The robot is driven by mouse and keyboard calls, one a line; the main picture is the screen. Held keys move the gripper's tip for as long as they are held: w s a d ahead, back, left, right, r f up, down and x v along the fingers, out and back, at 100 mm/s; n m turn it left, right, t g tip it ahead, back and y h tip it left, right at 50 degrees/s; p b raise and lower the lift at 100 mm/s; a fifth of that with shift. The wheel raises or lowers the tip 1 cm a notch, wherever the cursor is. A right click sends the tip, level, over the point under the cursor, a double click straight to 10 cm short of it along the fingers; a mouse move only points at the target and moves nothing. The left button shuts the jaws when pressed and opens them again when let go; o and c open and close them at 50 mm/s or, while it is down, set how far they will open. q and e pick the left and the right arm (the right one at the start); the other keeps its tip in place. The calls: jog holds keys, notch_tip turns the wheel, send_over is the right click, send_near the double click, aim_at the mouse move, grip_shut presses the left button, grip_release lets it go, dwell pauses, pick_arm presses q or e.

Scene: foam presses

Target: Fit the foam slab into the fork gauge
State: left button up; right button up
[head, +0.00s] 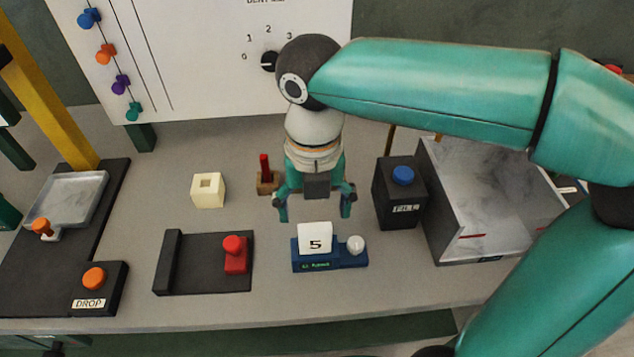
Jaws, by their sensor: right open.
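My right gripper (314,205) hangs from the teal arm with its two fingers spread and nothing between them. It points down just behind and above a blue stand (331,262). I cannot tell for sure which things are the foam slab and the fork gauge. My left gripper is not in view.
A black box with a blue button (399,197) and a grey bin (485,205) stand right of the gripper. A press with a yellow post (50,85) and an orange DROP button (93,278) is at left. A red peg in a wooden base (266,180) stands behind the gripper.

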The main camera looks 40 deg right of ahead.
notch_tip(320, 180, up, 4)
jog(key=shift+r, duration=0.2)
dwell(0.5)
